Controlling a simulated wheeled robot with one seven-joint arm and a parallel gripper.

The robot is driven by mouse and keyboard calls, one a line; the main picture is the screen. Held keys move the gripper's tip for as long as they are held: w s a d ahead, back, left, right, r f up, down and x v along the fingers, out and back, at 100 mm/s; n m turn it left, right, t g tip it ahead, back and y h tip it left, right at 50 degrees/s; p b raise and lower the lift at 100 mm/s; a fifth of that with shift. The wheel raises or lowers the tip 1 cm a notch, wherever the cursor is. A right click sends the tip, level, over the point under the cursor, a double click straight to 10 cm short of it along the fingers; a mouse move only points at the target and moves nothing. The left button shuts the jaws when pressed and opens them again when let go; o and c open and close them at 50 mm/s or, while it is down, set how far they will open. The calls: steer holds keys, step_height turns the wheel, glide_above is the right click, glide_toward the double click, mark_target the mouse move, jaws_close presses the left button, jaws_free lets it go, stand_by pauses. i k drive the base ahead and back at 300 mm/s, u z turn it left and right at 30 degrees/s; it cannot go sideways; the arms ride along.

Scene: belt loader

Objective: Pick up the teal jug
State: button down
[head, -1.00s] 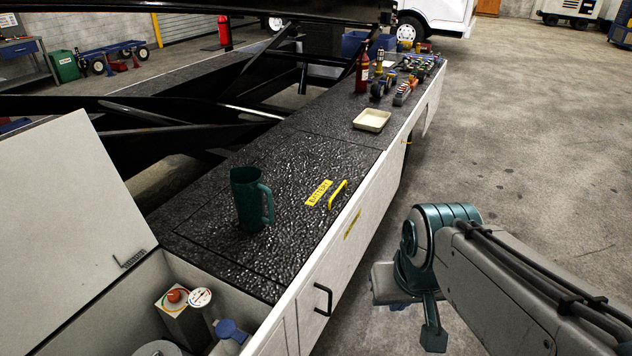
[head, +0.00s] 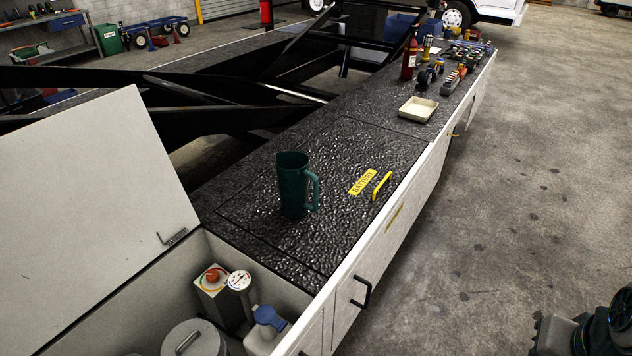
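The teal jug (head: 293,186) stands upright on the black textured deck of the belt loader (head: 250,215), with its handle facing right. Nothing touches it. A small part of my arm shows at the bottom right corner, over the floor and well to the right of the jug. My gripper's fingertips cannot be made out there.
An open compartment with a raised white lid (head: 95,190) lies left of the jug, holding canisters and a gauge (head: 239,281). A yellow handle (head: 382,186) and battery label are right of the jug. A cream tray (head: 418,109), red bottle (head: 410,60) and tools stand farther back.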

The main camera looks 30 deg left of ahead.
mark_target(294, 172)
steer(key=k, duration=0.35)
steer(key=u, duration=1.4)
steer(key=i, duration=0.5)
steer(key=u, duration=0.85)
steer(key=k, duration=0.9)
steer(key=z, duration=0.4)
steer(key=i, duration=1)
